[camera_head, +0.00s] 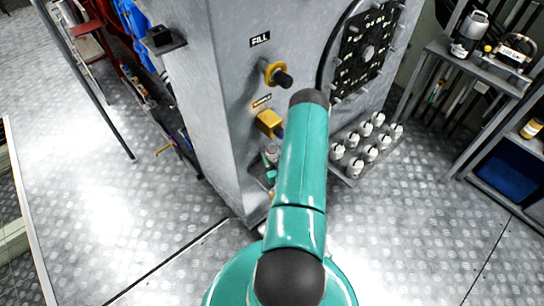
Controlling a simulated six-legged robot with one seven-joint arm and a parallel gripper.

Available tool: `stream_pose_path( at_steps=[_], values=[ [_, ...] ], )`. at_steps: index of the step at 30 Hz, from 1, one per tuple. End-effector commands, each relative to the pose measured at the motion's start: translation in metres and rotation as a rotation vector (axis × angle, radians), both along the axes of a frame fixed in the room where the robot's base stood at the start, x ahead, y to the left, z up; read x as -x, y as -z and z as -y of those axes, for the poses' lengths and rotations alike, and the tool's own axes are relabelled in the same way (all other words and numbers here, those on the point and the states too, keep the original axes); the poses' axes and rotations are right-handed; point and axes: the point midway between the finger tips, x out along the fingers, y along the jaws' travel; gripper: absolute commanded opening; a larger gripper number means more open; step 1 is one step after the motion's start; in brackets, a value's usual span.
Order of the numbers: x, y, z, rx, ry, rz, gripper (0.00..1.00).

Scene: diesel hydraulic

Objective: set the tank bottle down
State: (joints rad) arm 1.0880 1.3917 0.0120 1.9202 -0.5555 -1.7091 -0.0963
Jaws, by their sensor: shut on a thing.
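My teal arm (300,165) rises from the bottom middle and covers the foot of the grey machine. Its dark rounded joint is in front of the machine's panel. I cannot make out my gripper; the end of the arm is hidden behind the arm link. Small grey and teal parts (271,158) show just left of the link, too small and too covered to tell apart. I cannot pick out the tank bottle with certainty.
The grey machine (215,90) has a FILL label (260,39), a yellow-and-black fitting (277,74) and a yellow block (269,122). Several white round-topped pieces (370,140) stand on a low rack. A shelf unit (470,65) stands right. The metal floor (410,220) is clear at lower right.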

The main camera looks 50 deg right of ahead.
Motion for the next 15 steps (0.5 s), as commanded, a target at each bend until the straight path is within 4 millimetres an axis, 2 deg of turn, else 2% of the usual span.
stream_pose_path(
  at_steps=[9,10,13,15],
  values=[
    [0.0002,0.0025,0.0001,0.001,0.000,0.001,0.20],
    [0.0003,0.0029,0.0001,0.000,0.000,0.000,0.50],
    [0.0003,0.0024,0.0001,0.000,0.000,0.000,0.69],
    [0.0003,0.0024,0.0001,0.000,0.000,0.000,0.69]
  ],
)
